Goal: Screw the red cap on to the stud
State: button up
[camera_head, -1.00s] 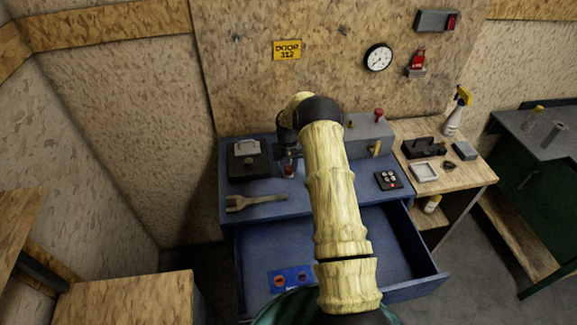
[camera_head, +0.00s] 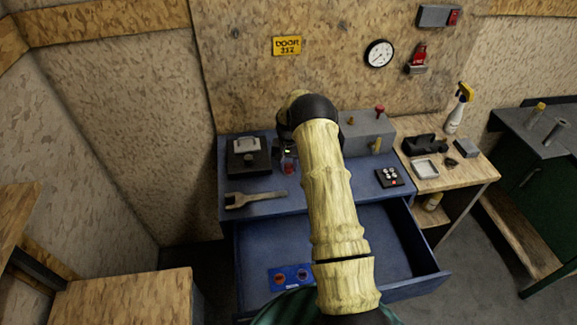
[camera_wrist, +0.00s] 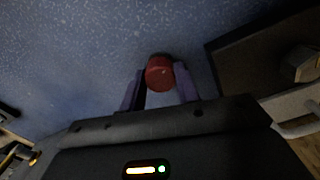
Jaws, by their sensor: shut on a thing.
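The red cap (camera_wrist: 160,72) is between the fingertips of my gripper (camera_wrist: 160,84) in the wrist view. My gripper is shut on it. In the head view the gripper (camera_head: 288,160) is low over the blue bench top, left of my forearm, with a small red patch of the cap (camera_head: 289,168) showing. The stud is not visible; I cannot tell whether the cap touches it or how far it is threaded.
The blue bench (camera_head: 225,212) has an open drawer (camera_head: 375,240) in front. A dark block with a light top (camera_head: 247,157) stands left of the gripper, a wrench (camera_head: 255,199) lies in front, and a grey box (camera_head: 368,137) and button pad (camera_head: 389,177) are right.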

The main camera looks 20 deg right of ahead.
jog(key=m, duration=0.4)
jog(key=shift+b, duration=0.4)
jog(key=m, duration=0.3)
jog(key=shift+m, duration=0.3)
jog(key=m, duration=0.4)
jog(key=shift+r+m+b, duration=0.1)
jog(key=shift+m+b, duration=0.25)
jog(key=shift+m, duration=0.05)
jog(key=m, duration=0.3)
jog(key=shift+m, duration=0.4)
jog(key=o, duration=1.1)
jog(key=shift+c, duration=0.9)
